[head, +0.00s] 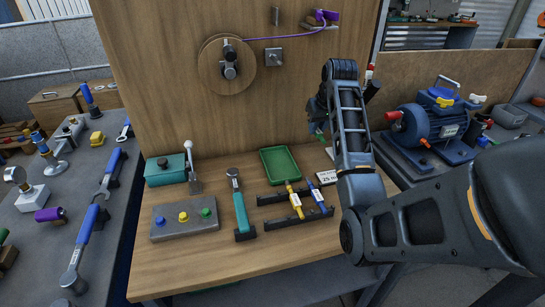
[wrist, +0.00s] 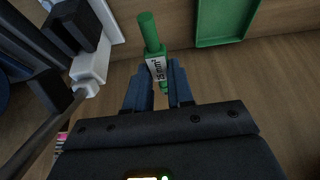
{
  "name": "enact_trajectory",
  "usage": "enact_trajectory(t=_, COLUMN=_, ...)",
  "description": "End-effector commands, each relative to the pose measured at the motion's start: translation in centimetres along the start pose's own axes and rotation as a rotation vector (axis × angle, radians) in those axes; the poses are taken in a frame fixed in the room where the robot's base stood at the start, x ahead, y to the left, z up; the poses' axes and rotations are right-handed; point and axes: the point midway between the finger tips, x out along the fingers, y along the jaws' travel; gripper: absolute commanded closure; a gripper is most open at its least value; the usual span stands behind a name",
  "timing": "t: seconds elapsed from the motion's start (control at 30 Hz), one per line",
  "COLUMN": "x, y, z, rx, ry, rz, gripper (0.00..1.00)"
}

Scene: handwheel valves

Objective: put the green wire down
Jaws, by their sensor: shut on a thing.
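The green wire (wrist: 150,32) is a short green rod with a white label that reads about "15 mm²". In the wrist view my gripper (wrist: 159,84) is shut on it at the label, with blue-grey fingers on both sides. The wire's long green end points away from my gripper. In the head view my gripper is mostly behind my own arm, and only a bit of green (head: 318,131) shows there, above the bench. The green tray (head: 280,165) lies on the bench and looks empty; it also shows in the wrist view (wrist: 222,25), right of the wire.
A yellow wire (head: 294,199) and a blue wire (head: 317,197) lie across black holders (head: 283,222). A teal-handled hammer (head: 239,205), a button box (head: 184,220) and a teal box with a lever (head: 166,170) stand to the left. A blue motor (head: 432,125) is at right.

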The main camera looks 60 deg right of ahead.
Motion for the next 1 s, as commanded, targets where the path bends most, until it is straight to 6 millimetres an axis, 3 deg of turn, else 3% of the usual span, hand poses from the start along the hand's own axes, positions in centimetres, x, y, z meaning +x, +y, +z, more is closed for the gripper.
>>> enact_trajectory(t=0.6, x=5.8, y=-10.7, z=2.4, rx=-0.003, ry=-0.002, rz=0.0, gripper=1.0)
enact_trajectory(t=0.83, x=7.0, y=-11.6, z=2.9, rx=0.0, ry=-0.002, rz=0.001, gripper=1.0)
enact_trajectory(t=1.0, x=9.2, y=-11.6, z=4.0, rx=-0.001, ry=-0.004, rz=0.0, gripper=1.0)
